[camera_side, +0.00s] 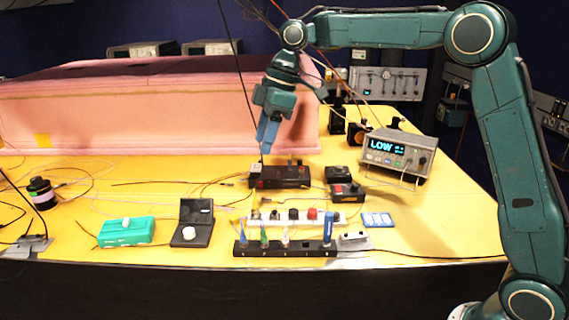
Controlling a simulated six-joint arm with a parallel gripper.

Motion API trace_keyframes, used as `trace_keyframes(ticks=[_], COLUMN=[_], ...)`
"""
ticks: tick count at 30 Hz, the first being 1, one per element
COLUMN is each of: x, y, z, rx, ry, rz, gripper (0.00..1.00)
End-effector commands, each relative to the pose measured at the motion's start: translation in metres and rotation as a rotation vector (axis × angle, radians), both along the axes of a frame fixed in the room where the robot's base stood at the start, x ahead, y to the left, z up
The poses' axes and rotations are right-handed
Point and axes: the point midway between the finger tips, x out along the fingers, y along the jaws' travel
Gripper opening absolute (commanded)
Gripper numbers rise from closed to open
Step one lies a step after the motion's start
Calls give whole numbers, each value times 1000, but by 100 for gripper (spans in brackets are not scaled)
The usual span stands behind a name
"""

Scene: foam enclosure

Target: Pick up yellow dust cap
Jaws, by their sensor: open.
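A small yellow piece (254,214), likely the yellow dust cap, stands at the left end of a white strip (342,219). It is too small to make out clearly. Dark caps and a red cap (312,213) stand along the same strip. My gripper (267,135) points down with blue fingers, above and behind the black box (280,177), well apart from the strip. It is open, and I see nothing held in it. The gap between its fingers is hard to see from this side.
A black holder (285,249) with several upright tools stands in front of the strip. A green box (126,232) and an open black case (193,223) lie to the left. A meter reading LOW (396,154) stands at right. Thin cables cross the yellow table (440,220).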

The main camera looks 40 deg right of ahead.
Motion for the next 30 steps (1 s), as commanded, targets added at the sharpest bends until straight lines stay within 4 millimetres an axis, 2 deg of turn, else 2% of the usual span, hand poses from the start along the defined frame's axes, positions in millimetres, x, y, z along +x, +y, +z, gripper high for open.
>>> trace_keyframes(ticks=[1, 6, 15, 19, 30], x=[11, 39, 72, 77, 78], y=[0, -1, -3, -4, -2], z=[-9, -36, -79, -87, -91], rx=[-2, -13, -28, -31, -30], ry=[6, 14, 20, 21, 21], rz=[31, 148, 311, 341, 350], gripper=[50, 50, 50, 50, 50])
